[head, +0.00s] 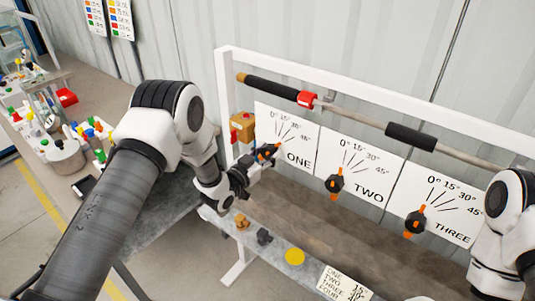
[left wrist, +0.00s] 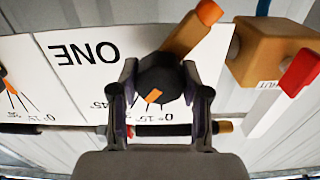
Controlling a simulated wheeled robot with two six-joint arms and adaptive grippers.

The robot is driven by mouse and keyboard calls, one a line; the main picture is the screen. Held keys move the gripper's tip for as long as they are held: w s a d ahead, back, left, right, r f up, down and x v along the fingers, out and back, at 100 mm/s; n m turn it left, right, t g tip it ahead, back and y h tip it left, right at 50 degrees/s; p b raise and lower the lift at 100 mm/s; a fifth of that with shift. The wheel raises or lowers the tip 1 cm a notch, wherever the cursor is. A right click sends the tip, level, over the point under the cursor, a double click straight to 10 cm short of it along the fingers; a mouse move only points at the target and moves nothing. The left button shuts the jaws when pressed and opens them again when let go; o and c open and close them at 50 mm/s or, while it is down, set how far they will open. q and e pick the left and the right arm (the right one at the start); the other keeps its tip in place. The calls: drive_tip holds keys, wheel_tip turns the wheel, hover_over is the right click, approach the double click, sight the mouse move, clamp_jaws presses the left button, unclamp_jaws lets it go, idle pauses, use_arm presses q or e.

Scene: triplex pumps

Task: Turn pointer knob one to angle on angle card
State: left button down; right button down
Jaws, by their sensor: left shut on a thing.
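Pointer knob one (head: 268,152) is black and orange, on the white panel marked ONE (head: 298,135), below its lines for 0, 15, 30 and 45 degrees. My left gripper (head: 262,160) is shut on it. In the left wrist view, the fingers (left wrist: 160,70) sit either side of the knob's round black body (left wrist: 158,78). A long orange bar leans up-right there, and a small orange mark shows on the black face. The angle card (head: 345,284) lies at the bottom; ONE seems to read 15. The right gripper is out of view.
Knob two (head: 334,184) and knob three (head: 415,222) are to the right. A brass block with a red part (head: 243,127) is close left of panel ONE. A rod with black grips (head: 410,136) runs above. My right arm is at the right edge.

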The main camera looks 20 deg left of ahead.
use_arm(q)
drive_tip(key=n+b, duration=0.2)
drive_tip(key=n, duration=0.1)
drive_tip(key=shift+f, duration=0.15)
drive_tip(key=shift+n+b, duration=0.75)
drive_tip(key=shift+n, duration=0.35)
drive_tip(key=c, duration=0.5)
unclamp_jaws()
drive_tip(key=shift+c, duration=0.2)
drive_tip(key=v, duration=1.2)
